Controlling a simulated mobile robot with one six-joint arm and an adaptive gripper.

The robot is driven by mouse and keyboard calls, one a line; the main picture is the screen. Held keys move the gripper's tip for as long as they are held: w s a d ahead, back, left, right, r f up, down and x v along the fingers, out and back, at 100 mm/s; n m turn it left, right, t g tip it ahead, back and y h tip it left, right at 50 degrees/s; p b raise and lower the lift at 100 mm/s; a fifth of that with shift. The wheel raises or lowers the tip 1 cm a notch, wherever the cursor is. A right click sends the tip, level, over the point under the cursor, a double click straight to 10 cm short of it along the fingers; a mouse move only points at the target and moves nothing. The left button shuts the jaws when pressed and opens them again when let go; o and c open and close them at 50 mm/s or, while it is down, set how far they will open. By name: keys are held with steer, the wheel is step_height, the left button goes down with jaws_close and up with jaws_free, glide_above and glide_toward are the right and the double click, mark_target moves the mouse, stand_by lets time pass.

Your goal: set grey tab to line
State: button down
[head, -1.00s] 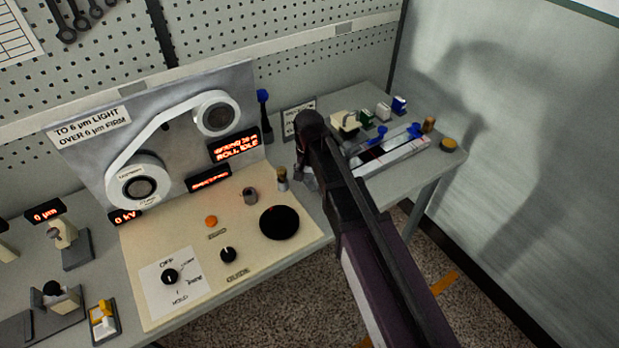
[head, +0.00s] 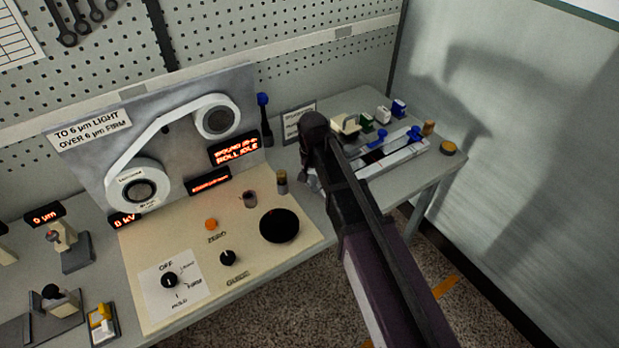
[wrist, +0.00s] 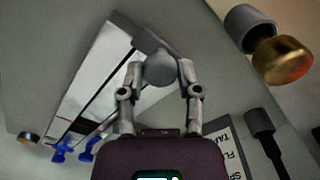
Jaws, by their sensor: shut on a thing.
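In the wrist view my gripper (wrist: 160,72) is shut on the grey tab (wrist: 158,68), whose rounded grey end shows between the fingertips. The tab is at the near end of a pale slide unit (wrist: 95,72) with dark slots. In the head view my gripper (head: 313,180) is mostly hidden behind my own arm, at the left end of the same slide unit (head: 405,153). The grey tab is hidden there.
Blue tabs (head: 414,132) stand on the slide unit's far part. Several small blocks stand behind it. A brass-topped grey post (wrist: 280,58) is close to my gripper in the wrist view. The winding panel (head: 165,135) and a black disc (head: 279,225) lie to the left.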

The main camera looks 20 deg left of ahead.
steer(key=shift+w+d, duration=1.35)
steer(key=shift+w, duration=0.25)
steer(key=shift+c, duration=1.5)
jaws_free()
steer(key=shift+w+d, duration=0.1)
